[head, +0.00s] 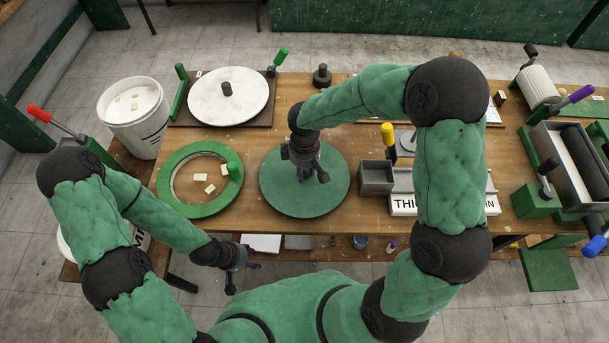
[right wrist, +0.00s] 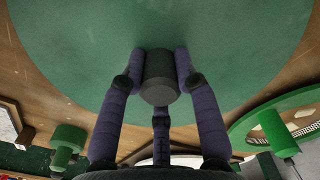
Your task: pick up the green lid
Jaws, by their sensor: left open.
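The green lid (head: 312,201) is a flat round disc on the wooden table, in the middle of the head view. Its dark knob (right wrist: 160,80) stands between the fingers of my right gripper (right wrist: 160,68) in the right wrist view. The fingers lie close against both sides of the knob and look shut on it. In the head view my right gripper (head: 308,172) is over the lid and hides the knob. I cannot tell any gap between lid and table. My left gripper (head: 238,278) is open and empty, low in front of the table's near edge.
A green ring (head: 168,189) with pale tiles inside lies left of the lid. A white disc (head: 210,95) sits behind it and a white bucket (head: 136,122) at the left. A grey bin (head: 376,178) and a lettered box (head: 404,205) stand to the right.

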